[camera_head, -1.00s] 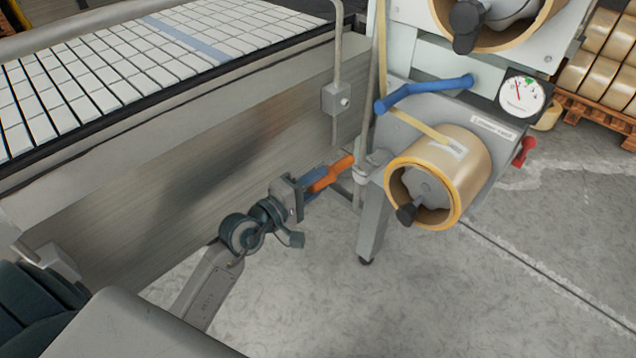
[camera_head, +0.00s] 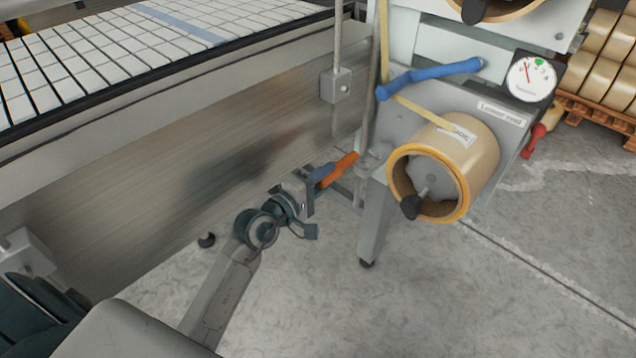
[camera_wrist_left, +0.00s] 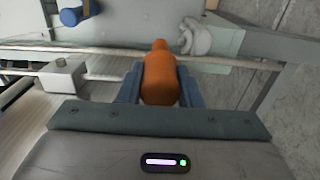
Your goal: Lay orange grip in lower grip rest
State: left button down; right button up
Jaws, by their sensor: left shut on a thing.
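The orange grip (camera_head: 341,168) is held in my left gripper (camera_head: 324,175), whose blue fingers are shut on it. In the left wrist view the orange grip (camera_wrist_left: 159,78) lies between the two fingers (camera_wrist_left: 160,88), its narrow end pointing away. A small grey bracket (camera_head: 375,160) on the machine's leg, likely the lower grip rest, is just right of the grip's far end. It shows as a rounded grey piece in the left wrist view (camera_wrist_left: 195,38). Whether the grip touches it I cannot tell.
A tape roll (camera_head: 445,170) sits on the lower reel right of the bracket, under a blue bar (camera_head: 430,78). The conveyor side (camera_head: 220,140) runs close on the left, with a grey box (camera_head: 336,86) on a post. Floor in front is clear.

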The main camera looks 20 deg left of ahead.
aim_at(357, 155)
pick_arm(q)
jog(key=shift+x, duration=2.15)
jog(key=shift+b+x, duration=0.5)
jog(key=shift+x, duration=1.85)
pick_arm(e)
jog(key=shift+w+a+r, duration=0.1)
jog(key=shift+w+r, duration=0.05)
jog(key=shift+r, duration=0.95)
jog(key=shift+w+a+r, duration=0.1)
jog(key=shift+w+r, duration=0.05)
jog(key=shift+r, duration=0.95)
jog(key=shift+f, duration=0.1)
pick_arm(q)
jog(key=shift+f, duration=0.1)
pick_arm(e)
jog(key=shift+s, duration=0.1)
